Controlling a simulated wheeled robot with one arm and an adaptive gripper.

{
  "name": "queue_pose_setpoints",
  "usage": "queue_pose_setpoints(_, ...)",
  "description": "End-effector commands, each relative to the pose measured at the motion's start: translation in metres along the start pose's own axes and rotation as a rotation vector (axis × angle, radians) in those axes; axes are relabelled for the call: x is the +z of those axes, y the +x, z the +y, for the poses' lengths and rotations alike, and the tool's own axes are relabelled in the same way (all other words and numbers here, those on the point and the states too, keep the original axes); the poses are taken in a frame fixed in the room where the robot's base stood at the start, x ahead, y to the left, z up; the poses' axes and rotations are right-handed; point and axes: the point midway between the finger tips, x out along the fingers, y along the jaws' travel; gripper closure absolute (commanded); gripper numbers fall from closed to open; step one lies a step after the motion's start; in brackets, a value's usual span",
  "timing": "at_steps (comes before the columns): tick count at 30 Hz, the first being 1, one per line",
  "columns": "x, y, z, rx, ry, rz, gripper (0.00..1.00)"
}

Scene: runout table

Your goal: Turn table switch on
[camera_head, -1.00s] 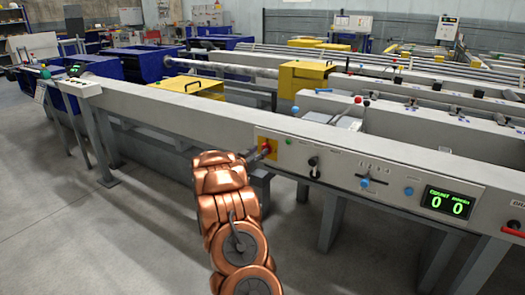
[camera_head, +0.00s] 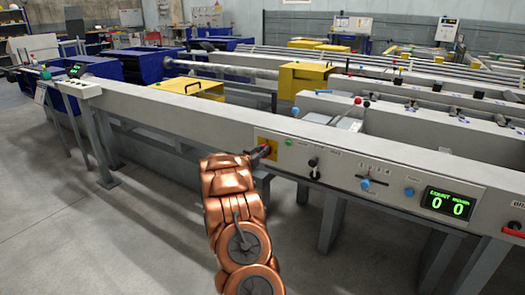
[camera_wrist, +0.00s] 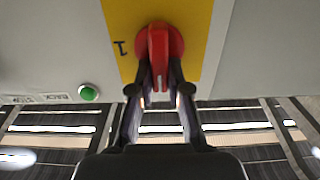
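The table switch is a red rotary knob with a raised handle (camera_wrist: 158,45) on a yellow plate (camera_wrist: 197,25). In the wrist view the handle runs up and down the picture, and a "1" mark lies to its left. My gripper (camera_wrist: 160,75) has its two dark fingers drawn in on both sides of the handle's near end; they look closed on it. In the head view the yellow plate (camera_head: 265,139) is on the front panel of the grey table (camera_head: 190,116). My gripper (camera_head: 262,152) reaches it from the left and hides most of the knob.
A green button (camera_head: 289,143) sits beside the plate; it shows in the wrist view too (camera_wrist: 88,92). A black lever (camera_head: 314,164), blue knobs (camera_head: 365,184) and a lit display reading zeros (camera_head: 447,202) are further right. The floor (camera_head: 90,235) in front is clear.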

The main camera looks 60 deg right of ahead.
Motion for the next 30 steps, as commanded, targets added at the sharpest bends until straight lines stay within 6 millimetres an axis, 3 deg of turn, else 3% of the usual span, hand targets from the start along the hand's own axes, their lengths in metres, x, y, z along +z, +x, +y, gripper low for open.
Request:
queue_pose_setpoints(3, 0.0002, 0.0000, 0.0002, 0.000, 0.000, 0.000, 1.00)
queue_pose_setpoints(17, 0.0011, -0.0004, 0.0003, 0.000, 0.035, 0.000, 1.00)
queue_pose_setpoints(30, 0.0057, -0.0006, 0.0056, 0.001, 0.346, -0.002, 1.00)
